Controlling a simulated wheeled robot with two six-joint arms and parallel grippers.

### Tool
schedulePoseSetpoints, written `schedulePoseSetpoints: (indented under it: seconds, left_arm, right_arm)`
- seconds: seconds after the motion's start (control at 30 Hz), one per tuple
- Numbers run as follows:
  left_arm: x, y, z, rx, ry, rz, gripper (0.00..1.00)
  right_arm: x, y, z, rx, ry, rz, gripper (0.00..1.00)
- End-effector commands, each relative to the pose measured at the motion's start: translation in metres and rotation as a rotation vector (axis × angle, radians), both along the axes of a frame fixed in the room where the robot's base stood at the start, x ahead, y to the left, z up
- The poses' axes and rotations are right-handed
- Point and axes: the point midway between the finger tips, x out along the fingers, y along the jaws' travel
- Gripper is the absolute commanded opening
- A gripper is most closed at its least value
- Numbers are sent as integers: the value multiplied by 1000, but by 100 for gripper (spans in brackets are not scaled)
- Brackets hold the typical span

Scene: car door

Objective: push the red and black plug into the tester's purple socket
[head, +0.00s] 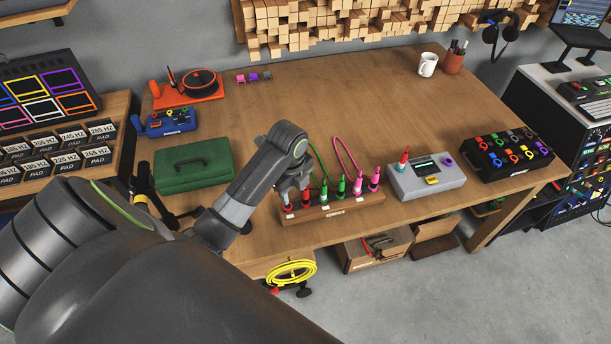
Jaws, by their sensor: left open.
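A wooden rack (335,208) near the table's front edge holds a row of upright red, green and pink plugs. Red plugs stand at its left end, one of them (306,198) just right of my fingers; I cannot tell which is the red and black one. My left gripper (294,195) is open, pointing down at the rack's left end, close to the red plugs. The grey tester (428,183) sits right of the rack. Its purple socket (448,161) is at the top right, and a red and white piece stands at its top left. My right gripper is not in view.
A black box with coloured rings (507,157) stands right of the tester. A green case (193,166) and a blue box (170,122) are on the left. A white mug (428,64) stands at the back. The middle of the table (330,100) is clear.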

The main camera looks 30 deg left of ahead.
Motion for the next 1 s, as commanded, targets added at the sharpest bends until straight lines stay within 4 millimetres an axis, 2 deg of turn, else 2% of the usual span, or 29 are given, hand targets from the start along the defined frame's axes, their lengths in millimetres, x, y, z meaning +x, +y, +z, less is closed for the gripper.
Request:
schedulePoseSetpoints:
  seconds: [0.03,0.2,0.4,0.8,1.0]
  left_arm:
    - [13,2,8,5,10,-76,45]
    - [44,7,30,5,48,-317,45]
    - [63,10,47,-2,73,-487,45]
    - [67,11,51,-5,79,-533,45]
    - [67,11,45,-5,79,-532,45]
  right_arm:
    - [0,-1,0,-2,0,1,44]
    - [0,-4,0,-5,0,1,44]
    - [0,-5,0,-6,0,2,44]
    - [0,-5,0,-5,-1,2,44]
    - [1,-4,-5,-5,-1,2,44]
